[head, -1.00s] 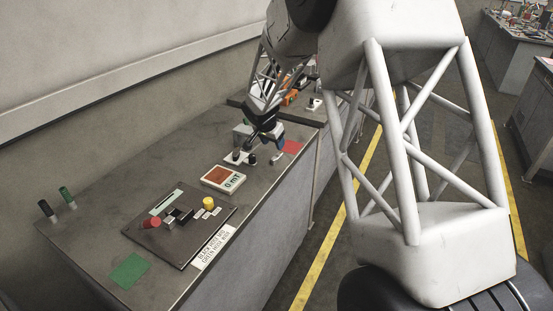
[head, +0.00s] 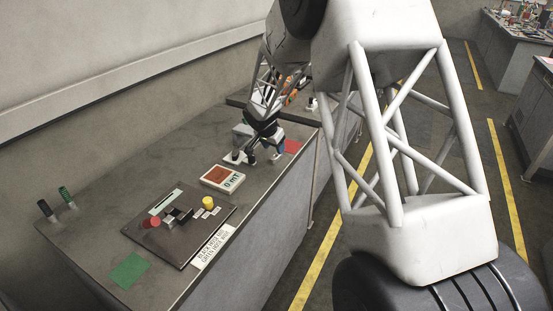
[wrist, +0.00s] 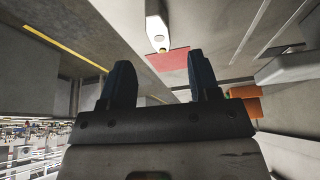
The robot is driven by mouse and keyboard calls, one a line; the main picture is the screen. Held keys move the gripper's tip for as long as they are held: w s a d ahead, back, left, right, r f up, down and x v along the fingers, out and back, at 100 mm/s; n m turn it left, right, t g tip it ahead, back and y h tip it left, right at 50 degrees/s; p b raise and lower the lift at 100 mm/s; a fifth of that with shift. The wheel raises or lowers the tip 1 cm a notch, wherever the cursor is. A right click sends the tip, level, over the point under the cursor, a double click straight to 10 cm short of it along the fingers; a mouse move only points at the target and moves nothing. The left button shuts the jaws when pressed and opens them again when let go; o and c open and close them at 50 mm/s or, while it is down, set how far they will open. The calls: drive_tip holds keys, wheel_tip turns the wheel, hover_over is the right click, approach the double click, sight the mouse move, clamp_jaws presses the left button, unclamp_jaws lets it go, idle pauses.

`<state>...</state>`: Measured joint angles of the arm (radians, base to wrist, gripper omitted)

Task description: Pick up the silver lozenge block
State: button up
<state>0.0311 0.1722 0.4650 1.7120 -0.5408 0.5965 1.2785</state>
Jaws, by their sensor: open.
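My gripper (head: 262,156) hangs low over the far part of the grey bench in the head view, beside a white base with a dark peg (head: 235,156). In the wrist view my gripper (wrist: 160,62) is open, its two dark fingers apart with nothing held between them. A pale elongated piece with a round end (wrist: 156,28) lies beyond the fingertips there. I cannot tell whether it is the silver lozenge block. A small grey block (head: 169,222) sits on the dark panel, well apart from the gripper; its exact shape is too small to tell.
The dark panel (head: 158,243) carries a red button (head: 151,221) and a yellow button (head: 208,203). A meter box (head: 222,180) stands between panel and gripper. Two posts (head: 66,196) stand at left.

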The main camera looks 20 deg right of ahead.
sight(276, 155)
drive_tip(key=shift+f, duration=0.1)
drive_tip(key=shift+x, duration=2.5)
drive_tip(key=shift+s+a, duration=0.1)
drive_tip(key=c, duration=1)
drive_tip(key=shift+c, duration=0.2)
drive_tip(key=shift+r, duration=1.55)
drive_tip(key=shift+s+r, duration=0.2)
drive_tip(key=shift+s, duration=0.05)
drive_tip(key=s+a+r, duration=0.1)
drive_tip(key=s, duration=1.4)
drive_tip(key=shift+a+r, duration=0.2)
drive_tip(key=shift+a, duration=0.15)
